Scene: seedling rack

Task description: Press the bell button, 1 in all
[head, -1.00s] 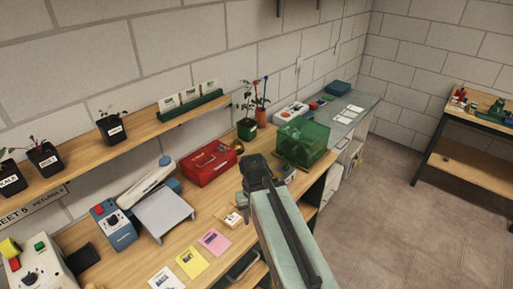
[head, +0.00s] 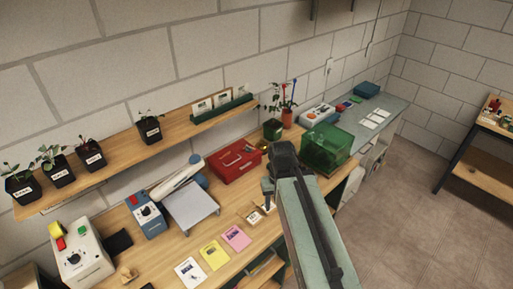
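No part is clearly labelled as the bell button. A white box (head: 75,262) at the lower left carries a green button (head: 82,230), red and yellow parts and a dark knob. A blue box (head: 148,222) with a small red part and a pale dial stands to its right. A small brass-coloured round thing (head: 263,147) lies beside the red case, partly hidden by my arm. My gripper (head: 268,190) is over the bench's front half, right of the grey stand. Its fingers are too small and dark to tell open from shut.
The red case (head: 235,166), grey stand (head: 192,205) and green clear bin (head: 327,146) stand on the bench. Coloured cards (head: 214,254) lie at its front. A shelf (head: 115,158) with potted seedlings (head: 92,154) runs above. The floor (head: 400,235) at right is clear.

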